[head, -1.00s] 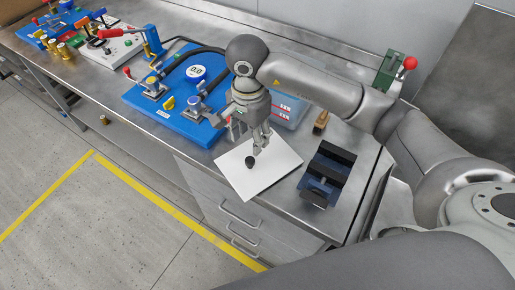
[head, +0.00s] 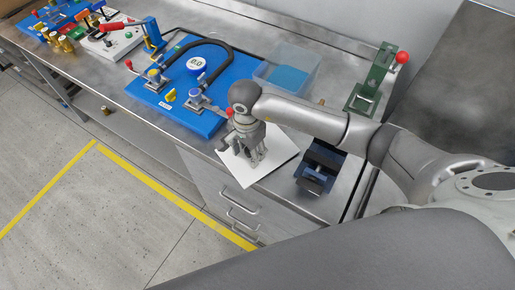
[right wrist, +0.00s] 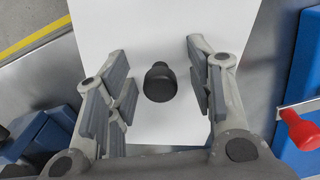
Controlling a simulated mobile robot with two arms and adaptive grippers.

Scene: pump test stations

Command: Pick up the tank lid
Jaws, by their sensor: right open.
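The tank lid is a flat white square plate (head: 278,162) with a black knob (right wrist: 159,82) at its middle. It lies on the steel bench near the front edge. My right gripper (head: 250,160) points down over the plate and hides the knob in the head view. In the right wrist view the open fingers (right wrist: 160,90) stand on either side of the knob, with a gap to it on both sides. The clear tank (head: 288,68) with blue inside stands behind the plate, its top open. My left gripper is not in view.
A blue pump board (head: 215,113) with a gauge and black hose lies left of the tank. A dark blue fixture (head: 318,168) stands right of the plate. A green stand with a red ball (head: 375,80) is at the back right.

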